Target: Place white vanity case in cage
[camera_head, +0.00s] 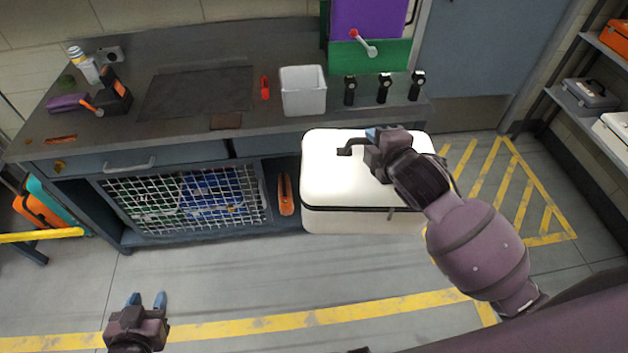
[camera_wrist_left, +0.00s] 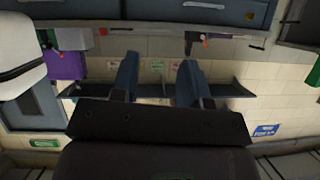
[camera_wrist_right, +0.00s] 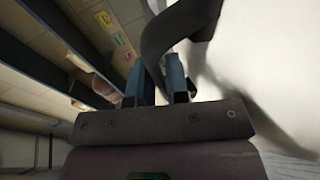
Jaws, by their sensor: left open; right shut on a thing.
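The white vanity case (camera_head: 335,185), with a dark seam and a black handle (camera_head: 350,146) on top, is in front of the right end of the workbench. My right gripper (camera_head: 374,148) is shut on the handle. In the right wrist view the dark handle (camera_wrist_right: 168,35) passes between the fingers (camera_wrist_right: 160,80), beside the white case (camera_wrist_right: 275,60). Whether the case touches the floor is unclear. A wire mesh cage (camera_head: 190,200) is under the bench, left of the case, with blue and green items behind the mesh. My left gripper (camera_head: 147,300) is open and empty at lower left.
The workbench top (camera_head: 195,90) holds a white bin (camera_head: 302,92), several black clamps and small tools. An orange tool (camera_head: 286,194) stands between cage and case. Shelves (camera_head: 600,110) with cases are at right. Floor in front of the bench is clear, with yellow lines.

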